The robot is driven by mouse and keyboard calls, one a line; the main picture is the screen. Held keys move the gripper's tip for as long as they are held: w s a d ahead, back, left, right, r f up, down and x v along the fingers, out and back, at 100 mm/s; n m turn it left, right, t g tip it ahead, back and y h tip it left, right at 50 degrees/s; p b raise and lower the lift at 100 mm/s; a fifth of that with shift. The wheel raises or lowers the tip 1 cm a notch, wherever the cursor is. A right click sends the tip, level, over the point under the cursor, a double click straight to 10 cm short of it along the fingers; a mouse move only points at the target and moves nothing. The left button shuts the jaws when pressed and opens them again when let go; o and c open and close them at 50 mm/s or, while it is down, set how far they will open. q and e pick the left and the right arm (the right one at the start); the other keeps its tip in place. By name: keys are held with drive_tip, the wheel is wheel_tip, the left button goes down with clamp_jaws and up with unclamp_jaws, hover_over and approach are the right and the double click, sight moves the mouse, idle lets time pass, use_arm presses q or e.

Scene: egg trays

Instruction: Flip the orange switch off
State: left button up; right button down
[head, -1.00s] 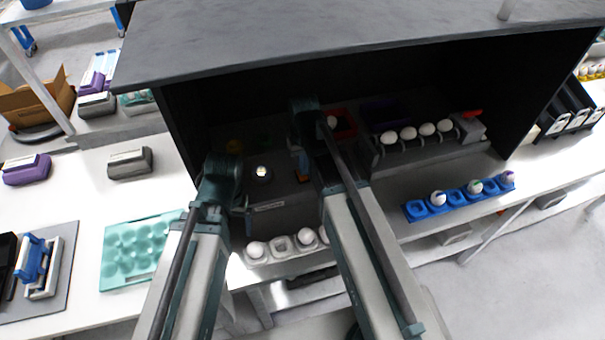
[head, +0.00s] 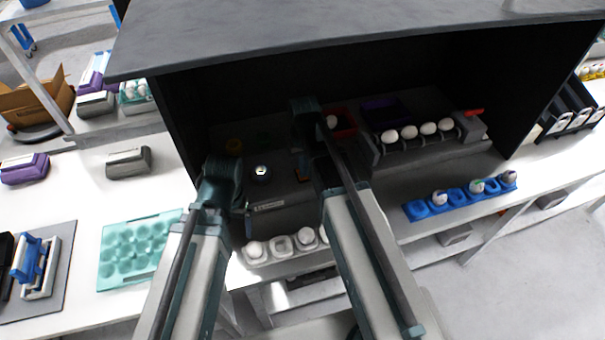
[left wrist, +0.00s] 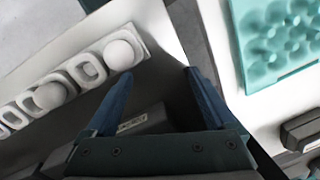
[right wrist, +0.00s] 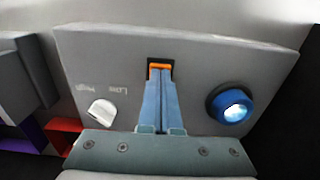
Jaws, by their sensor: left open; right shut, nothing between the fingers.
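The orange switch (right wrist: 160,66) shows in the right wrist view in a dark slot at the top middle of a grey control box (right wrist: 205,62). My right gripper (right wrist: 160,76) is shut and empty, its blue fingertips at the lower edge of the switch. They cover its lower part; I cannot tell whether they touch it or which way it is tipped. In the head view my right gripper (head: 303,168) is over the box inside the dark cabinet. My left gripper (left wrist: 158,74) is open and empty, left of the box in the head view.
The box carries a blue-ringed lit button (right wrist: 235,112) and a white knob (right wrist: 101,112) marked Low and High. A white egg holder (head: 283,258) stands in front. A blue egg rack (head: 420,211) is at right, a teal egg tray (head: 143,250) at left. The cabinet roof (head: 350,40) overhangs.

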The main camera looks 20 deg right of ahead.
use_arm(q)
drive_tip(key=shift+f+b, duration=0.3)
drive_tip(key=shift+f, duration=0.05)
use_arm(e)
drive_tip(key=shift+f, duration=0.35)
use_arm(q)
drive_tip(key=shift+r, duration=0.2)
use_arm(e)
drive_tip(key=shift+r, duration=0.15)
wheel_tip(320, 180, up, 7)
drive_tip(key=p, duration=0.7)
use_arm(q)
wheel_tip(320, 180, up, 7)
drive_tip(key=shift+f, duration=0.15)
